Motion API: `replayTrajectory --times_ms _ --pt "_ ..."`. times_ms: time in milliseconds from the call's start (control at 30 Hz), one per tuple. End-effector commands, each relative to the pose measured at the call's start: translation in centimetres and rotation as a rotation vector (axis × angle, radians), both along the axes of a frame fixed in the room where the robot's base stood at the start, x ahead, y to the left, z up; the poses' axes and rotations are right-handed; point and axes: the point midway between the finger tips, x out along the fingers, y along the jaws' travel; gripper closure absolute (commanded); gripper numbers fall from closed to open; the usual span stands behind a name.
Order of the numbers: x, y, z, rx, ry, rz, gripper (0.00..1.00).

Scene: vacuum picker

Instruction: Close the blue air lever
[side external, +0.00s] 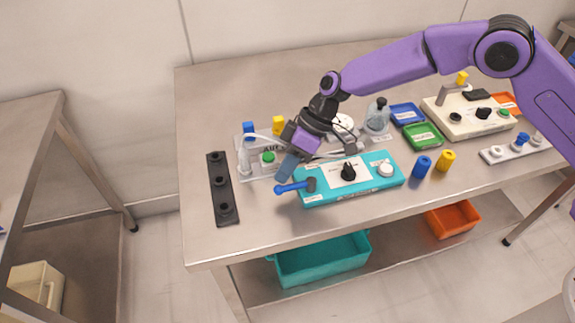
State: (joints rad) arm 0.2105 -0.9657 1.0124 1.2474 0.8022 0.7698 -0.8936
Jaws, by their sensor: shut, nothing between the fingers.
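The blue air lever (291,187) sticks out to the left from the left end of the teal box (330,196). It lies roughly level, with its rounded blue tip pointing left. The teal box also carries a white label, a black knob (348,171) and a white button (386,170).
A black rack (222,190) stands left of the lever. Blue (422,166) and yellow (446,160) cylinders stand right of the teal box. The steel table (245,240) is clear in front.

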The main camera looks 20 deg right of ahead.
Motion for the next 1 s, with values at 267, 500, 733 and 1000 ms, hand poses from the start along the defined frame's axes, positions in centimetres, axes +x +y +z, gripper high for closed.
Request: replayTrajectory --times_ms 267,500,733,1000 --pt "-1.0 0.2 -0.4 -0.009 0.016 0.029 1.0" --pt "-0.4 -0.2 -0.3 -0.01 0.016 0.028 1.0" --pt "3.3 -2.2 0.6 -0.003 0.005 0.015 1.0" --pt "4.2 -5.3 5.7 -0.001 0.0 0.011 1.0"
